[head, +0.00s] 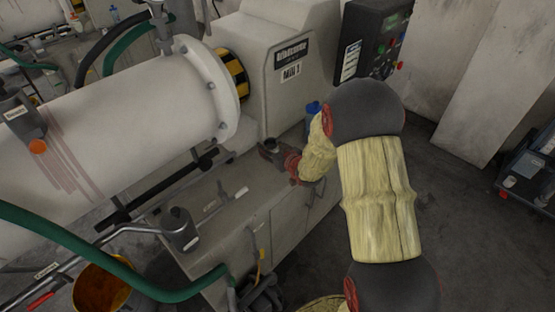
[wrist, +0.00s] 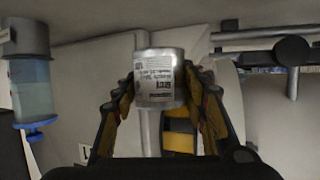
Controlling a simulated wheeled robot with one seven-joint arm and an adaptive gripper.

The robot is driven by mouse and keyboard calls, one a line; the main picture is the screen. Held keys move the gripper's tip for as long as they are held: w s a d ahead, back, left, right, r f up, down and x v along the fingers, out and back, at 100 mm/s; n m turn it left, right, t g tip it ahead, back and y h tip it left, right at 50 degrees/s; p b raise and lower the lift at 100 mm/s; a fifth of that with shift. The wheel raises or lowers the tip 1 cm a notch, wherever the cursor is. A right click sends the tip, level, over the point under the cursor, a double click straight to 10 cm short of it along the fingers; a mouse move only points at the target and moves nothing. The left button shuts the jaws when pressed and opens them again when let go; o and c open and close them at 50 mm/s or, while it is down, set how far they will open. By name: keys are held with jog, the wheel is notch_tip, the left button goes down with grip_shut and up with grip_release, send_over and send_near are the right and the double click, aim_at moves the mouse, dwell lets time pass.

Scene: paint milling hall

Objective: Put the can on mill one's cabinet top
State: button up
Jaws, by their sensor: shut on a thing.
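The can (wrist: 160,80) is a small silver metal tin with a white printed label. My gripper (wrist: 160,90) is shut on it, one finger at each side. In the head view my gripper (head: 280,160) reaches over the right part of the grey cabinet top (head: 215,188), below the housing (head: 290,62) labelled as mill 1. The can (head: 271,147) shows there as a small dark cylinder at the fingers, partly hidden. I cannot tell whether its base touches the cabinet top.
A dark lidded pot (head: 180,230) is at the cabinet's left front. The white mill barrel (head: 130,120) overhangs the cabinet's back. A green hose (head: 110,265) and orange bucket (head: 100,290) are lower left. A control box (head: 375,40) is behind.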

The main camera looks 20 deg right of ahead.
jog(key=d+f, duration=0.1)
jog(key=d+f+b, duration=0.1)
jog(key=d+f, duration=0.1)
jog(key=shift+w+f, duration=0.2)
jog(key=shift+f, duration=0.1)
jog(key=shift+d+f+b, duration=0.15)
jog(key=shift+f+b, duration=0.65)
jog(key=shift+f, duration=0.9)
jog(key=shift+f, duration=0.2)
jog(key=o, duration=1.3)
jog(key=shift+r, duration=0.1)
